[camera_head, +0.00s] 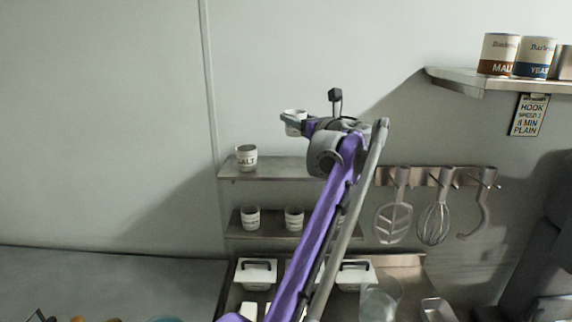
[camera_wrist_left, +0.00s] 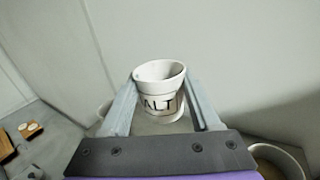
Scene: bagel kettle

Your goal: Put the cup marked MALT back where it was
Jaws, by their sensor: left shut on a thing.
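My left gripper (camera_head: 294,121) is shut on a white cup (camera_head: 297,114) and holds it upright above the upper shelf (camera_head: 278,168). In the left wrist view the held cup (camera_wrist_left: 160,88) sits between the two fingers of the gripper (camera_wrist_left: 165,115); its dark lettering reads "ALT", and any first letter is hidden by the left finger. Another white cup (camera_head: 246,158), whose lettering looks like SALT, stands at the left end of the upper shelf. My right gripper is not in view.
Two white cups, one at left (camera_head: 251,218) and one at right (camera_head: 294,218), stand on the lower shelf (camera_head: 262,235). A whisk (camera_head: 433,222) and other tools hang at right. Labelled tins (camera_head: 498,55) stand on a high shelf (camera_head: 460,80). The upper shelf is bare just right of its cup.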

